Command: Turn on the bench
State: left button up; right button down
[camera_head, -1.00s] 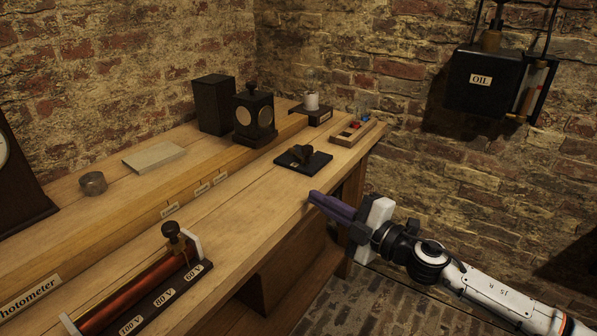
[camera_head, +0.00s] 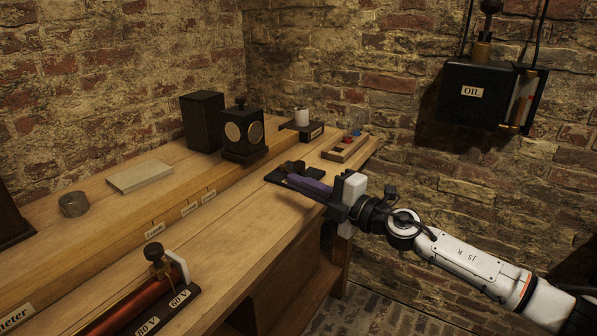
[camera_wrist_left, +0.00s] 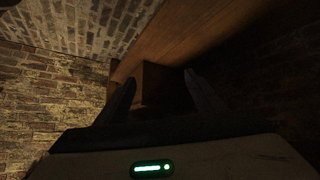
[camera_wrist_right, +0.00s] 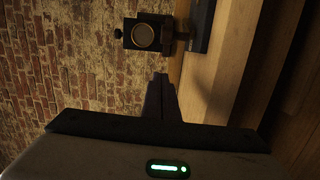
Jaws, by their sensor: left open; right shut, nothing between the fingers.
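The wooden bench (camera_head: 215,240) runs along the brick wall in the head view. Near its right end lies a black base (camera_head: 275,177) with a small dark switch-like part (camera_head: 294,167) on it. My right gripper (camera_head: 296,182) is shut and empty. Its purple fingers are at the front edge of that base and hide part of it; I cannot tell whether they touch.
A black box with round discs (camera_head: 243,133) and a plain black box (camera_head: 203,121) stand behind the base. A slide resistor (camera_head: 135,300) lies in front, a small tray (camera_head: 345,148) at the right end. The OIL box (camera_head: 485,95) hangs on the right wall.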

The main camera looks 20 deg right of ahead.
jog(key=b+x, duration=0.1)
jog(key=x, duration=0.4)
jog(key=shift+w+d+f, duration=0.1)
jog(key=shift+w+f, duration=0.1)
jog(key=d+b, duration=0.1)
jog(key=d, duration=0.1)
jog(key=shift+w+d+b, duration=0.1)
jog(key=shift+d+b, duration=0.2)
jog(key=shift+b, duration=0.05)
jog(key=shift+w+d, duration=0.1)
jog(key=shift+d, duration=0.25)
pick_arm(q)
jog(key=shift+d+f, duration=0.15)
jog(key=shift+f, duration=0.35)
pick_arm(e)
jog(key=shift+d+r, duration=0.1)
jog(key=shift+d, duration=0.1)
pick_arm(q)
jog(key=shift+f, duration=0.1)
